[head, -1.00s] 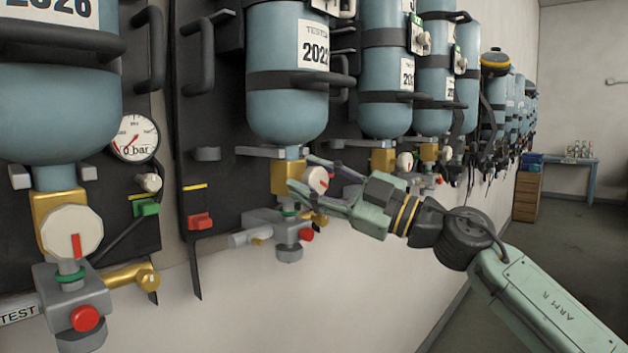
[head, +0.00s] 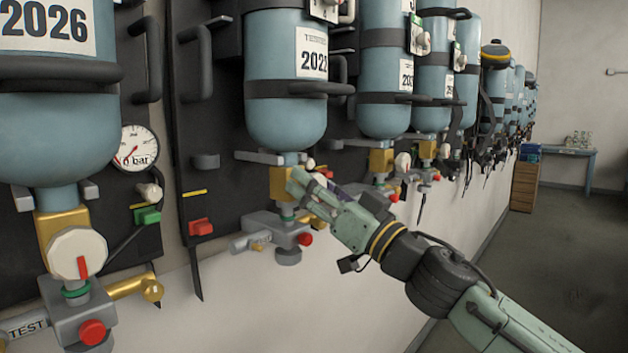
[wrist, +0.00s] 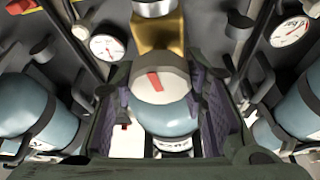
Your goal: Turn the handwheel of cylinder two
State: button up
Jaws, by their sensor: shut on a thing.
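Cylinder two (head: 286,120) is the blue bottle with a "2022" label, second from the left in the head view. Its brass valve body (head: 283,183) sits below the neck. My gripper (head: 308,186) is at the front of this valve, and its fingers mostly hide the handwheel there. In the wrist view the round white handwheel (wrist: 160,88) with a red mark lies between the two dark finger pads. My gripper is shut on it. The red mark is tilted in that view.
Cylinder one (head: 55,120), labelled "2026", stands at left with its white handwheel (head: 77,254) and a gauge (head: 137,148). A grey block with a red knob (head: 305,239) hangs below my gripper. More cylinders line the wall to the right.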

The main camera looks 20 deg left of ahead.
jog(key=shift+r+m+t, duration=0.1)
jog(key=shift+m+t, duration=0.4)
jog(key=shift+m, duration=0.4)
jog(key=shift+w+m+h, duration=0.1)
jog(key=shift+m+h, duration=0.2)
jog(key=o, duration=1.2)
jog(key=shift+d, duration=0.1)
jog(key=v, duration=1.2)
